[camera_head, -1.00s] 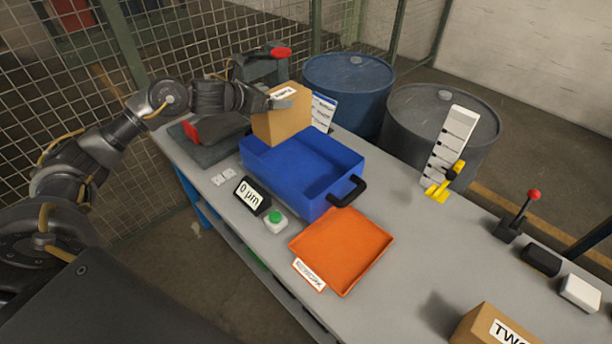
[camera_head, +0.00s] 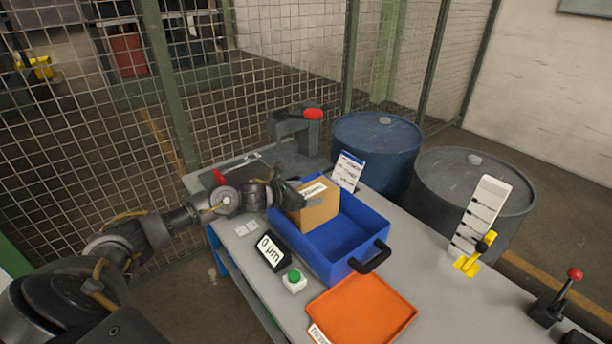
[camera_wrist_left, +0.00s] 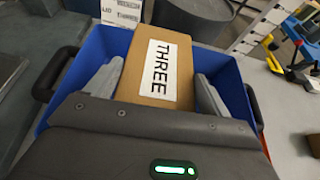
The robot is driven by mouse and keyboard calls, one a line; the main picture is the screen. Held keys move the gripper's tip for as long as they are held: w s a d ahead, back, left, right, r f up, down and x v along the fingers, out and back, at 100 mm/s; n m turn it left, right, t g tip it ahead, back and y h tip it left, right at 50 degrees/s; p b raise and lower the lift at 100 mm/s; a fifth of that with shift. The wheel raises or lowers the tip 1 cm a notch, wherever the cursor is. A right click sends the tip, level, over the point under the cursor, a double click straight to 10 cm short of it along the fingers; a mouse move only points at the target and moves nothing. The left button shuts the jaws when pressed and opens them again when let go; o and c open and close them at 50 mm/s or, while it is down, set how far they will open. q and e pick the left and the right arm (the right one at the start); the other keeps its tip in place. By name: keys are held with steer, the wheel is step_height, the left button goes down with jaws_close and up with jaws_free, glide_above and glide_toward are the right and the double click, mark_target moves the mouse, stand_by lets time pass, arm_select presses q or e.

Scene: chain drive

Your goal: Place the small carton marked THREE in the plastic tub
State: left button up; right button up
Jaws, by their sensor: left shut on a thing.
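The small carton marked THREE (camera_head: 318,208) is brown cardboard with a white label. Its label reads clearly in the left wrist view (camera_wrist_left: 160,72). My left gripper (camera_head: 306,196) is shut on the carton, with one finger on each side of it. The carton is at the left part of the blue plastic tub (camera_head: 376,226), with its lower part inside the tub's walls. I cannot tell whether it touches the tub floor. The tub also shows around the carton in the left wrist view (camera_wrist_left: 236,92). My right gripper is not in view.
An orange tray (camera_head: 362,308) lies in front of the tub. A 0 µm display (camera_head: 271,252) and a green button (camera_head: 294,277) stand at the tub's near side. A yellow-based gauge (camera_head: 476,256) stands to the right. Two drums are behind the bench.

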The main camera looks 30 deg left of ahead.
mark_target(305, 221)
arm_select(q)
steer(key=shift+f+p, duration=0.6)
steer(key=shift+f, duration=1.85)
steer(key=shift+w+f, duration=0.1)
steer(key=shift+f, duration=0.3)
